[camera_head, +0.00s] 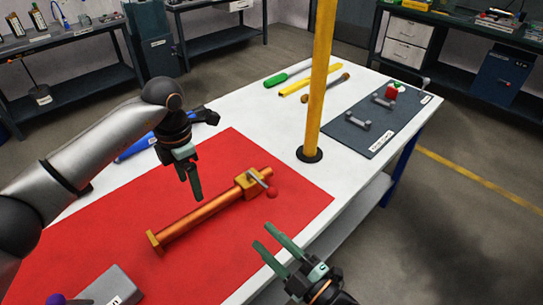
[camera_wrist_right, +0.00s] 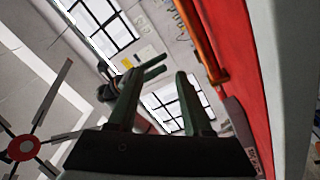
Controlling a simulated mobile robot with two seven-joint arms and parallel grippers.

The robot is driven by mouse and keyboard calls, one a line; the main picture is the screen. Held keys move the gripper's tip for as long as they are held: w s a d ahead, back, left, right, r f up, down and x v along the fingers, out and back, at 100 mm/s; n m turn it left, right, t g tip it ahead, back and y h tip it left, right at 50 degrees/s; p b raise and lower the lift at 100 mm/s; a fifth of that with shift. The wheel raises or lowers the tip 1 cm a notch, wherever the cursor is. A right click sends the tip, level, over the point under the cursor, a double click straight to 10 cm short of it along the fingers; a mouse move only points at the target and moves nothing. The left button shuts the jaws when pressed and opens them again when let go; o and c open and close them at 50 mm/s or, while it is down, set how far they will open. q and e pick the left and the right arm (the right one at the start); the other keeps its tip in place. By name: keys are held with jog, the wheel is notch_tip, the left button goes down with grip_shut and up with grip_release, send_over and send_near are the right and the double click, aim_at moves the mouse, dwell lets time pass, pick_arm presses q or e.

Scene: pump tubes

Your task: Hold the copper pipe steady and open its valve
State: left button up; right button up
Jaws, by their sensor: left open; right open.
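The copper pipe (camera_head: 208,212) lies diagonally on the red mat (camera_head: 75,243). A brass valve body (camera_head: 248,184) sits near its upper right end. My right gripper (camera_head: 274,244) is open and empty, near the mat's front edge, below and right of the valve. In the right wrist view its two fingers (camera_wrist_right: 160,85) are spread, and part of the copper pipe (camera_wrist_right: 203,50) shows at the upper right.
A yellow post (camera_head: 320,80) rises from the white table right of the mat. A dark tray (camera_head: 372,122) with metal parts lies behind it. A blue-handled tool (camera_head: 140,147) lies behind the left arm. A grey block (camera_head: 110,287) sits on the mat at the front left.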

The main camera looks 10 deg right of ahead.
aim_at(198, 211)
jog(key=s+a+r+n+g+y, duration=0.1)
jog(key=a+r+n+g+y, duration=0.25)
jog(key=a+n+g, duration=0.85)
jog(key=s+a+r+n+g+y, duration=0.25)
jog(key=a+r+n+g, duration=0.45)
jog(key=n, duration=1.1)
jog(key=w+d+f+n+g+h, duration=0.1)
jog(key=w+d+f+n+h, duration=0.55)
jog(key=d+h, duration=0.25)
pick_arm(q)
notch_tip(198, 211, down, 12)
jog(key=shift+f, duration=0.25)
pick_arm(e)
jog(key=w+d+r+t+h, duration=0.2)
jog(key=w+d+r+h, duration=0.1)
jog(key=w+d+h, duration=0.1)
jog(key=w+d+r+t+h, duration=0.2)
jog(key=w+d+r+h, duration=0.1)
jog(key=w+d, duration=0.4)
jog(key=shift+w+d+h, duration=0.2)
jog(key=shift+d+h, duration=0.2)
jog(key=shift+d, duration=0.75)
